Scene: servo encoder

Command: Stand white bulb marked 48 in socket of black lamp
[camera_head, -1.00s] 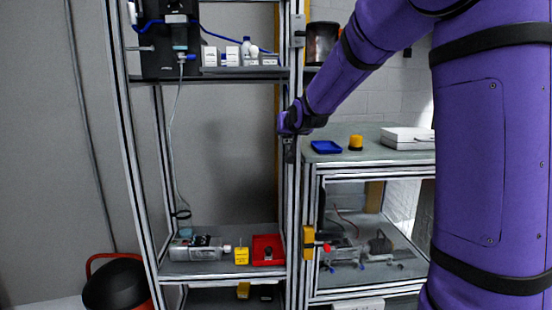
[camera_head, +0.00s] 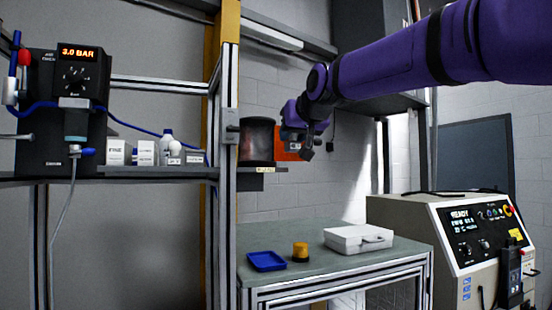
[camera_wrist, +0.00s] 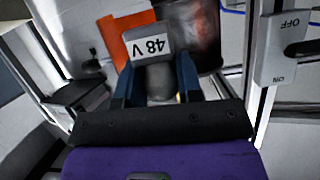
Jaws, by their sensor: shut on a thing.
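The white bulb marked 48 V (camera_wrist: 148,45) is in the wrist view, its label upside down and its greyish lower part between the fingers. My gripper (camera_wrist: 156,82) is shut on it. In the head view my gripper (camera_head: 306,150) is raised above the green-topped bench, in front of an orange panel; the bulb is too small to make out there. I cannot pick out the black lamp or its socket with certainty in either view.
A dark cylinder (camera_head: 257,141) stands on a shelf beside the gripper. The bench (camera_head: 335,262) holds a blue tray (camera_head: 266,261), an amber beacon (camera_head: 300,252) and a white case (camera_head: 358,239). A metal shelf post (camera_head: 229,130) stands left; a control machine (camera_head: 465,245) stands right.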

